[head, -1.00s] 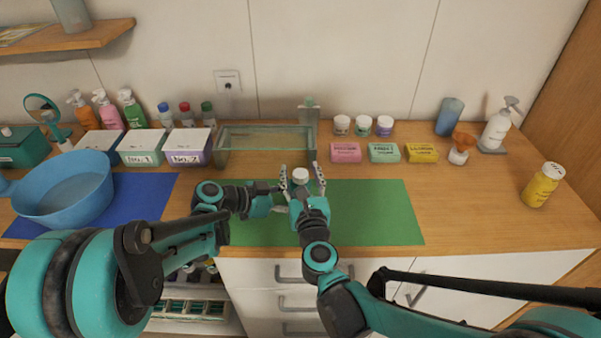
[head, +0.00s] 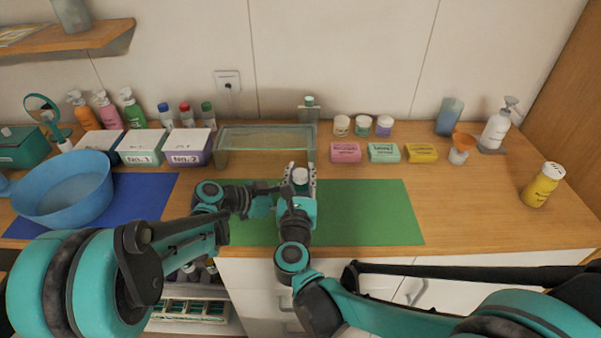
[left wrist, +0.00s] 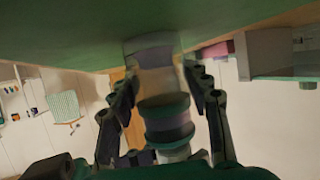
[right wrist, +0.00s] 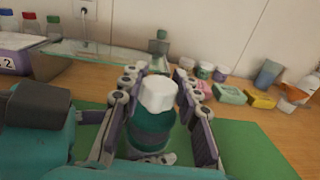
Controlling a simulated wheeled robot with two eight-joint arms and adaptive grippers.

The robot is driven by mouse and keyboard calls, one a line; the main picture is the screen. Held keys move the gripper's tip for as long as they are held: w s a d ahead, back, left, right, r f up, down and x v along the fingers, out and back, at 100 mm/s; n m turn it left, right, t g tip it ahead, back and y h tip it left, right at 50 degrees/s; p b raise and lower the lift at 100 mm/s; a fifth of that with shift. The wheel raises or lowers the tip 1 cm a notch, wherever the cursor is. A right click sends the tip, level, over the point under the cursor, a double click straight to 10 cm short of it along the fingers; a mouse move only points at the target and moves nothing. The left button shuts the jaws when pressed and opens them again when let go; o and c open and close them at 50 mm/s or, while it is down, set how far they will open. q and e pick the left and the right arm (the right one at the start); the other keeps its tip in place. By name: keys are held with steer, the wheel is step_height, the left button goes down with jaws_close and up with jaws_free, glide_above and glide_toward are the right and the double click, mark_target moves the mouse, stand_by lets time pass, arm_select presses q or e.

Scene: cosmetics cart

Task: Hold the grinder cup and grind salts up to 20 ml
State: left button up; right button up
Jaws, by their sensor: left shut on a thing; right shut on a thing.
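The grinder stands upright over the green mat (head: 375,215), and only its white cap (head: 299,175) shows clearly in the head view. In the right wrist view its white cap (right wrist: 158,93) and dark green body (right wrist: 150,132) sit between the fingers of my right gripper (right wrist: 160,88), which is shut on it. In the left wrist view, which is upside down, the fingers of my left gripper (left wrist: 158,85) flank the pale, see-through grinder cup (left wrist: 155,78) and are shut on it. The grinder's banded body (left wrist: 165,120) also shows there. The salt level cannot be read.
A glass tray (head: 265,140) stands just behind the grippers. Behind to the right are a pink soap (head: 345,152), a green soap (head: 384,153) and a yellow soap (head: 421,153). A blue bowl (head: 65,190) is at left. The mat's right half is clear.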

steer(key=shift+m+g+h, duration=0.3)
steer(key=shift+m+h, duration=0.8)
steer(key=shift+h, duration=0.6)
steer(key=o, duration=1.2)
steer(key=shift+s, duration=0.15)
steer(key=v, duration=1.1)
steer(key=shift+s+a, duration=0.1)
steer(key=shift+s, duration=0.3)
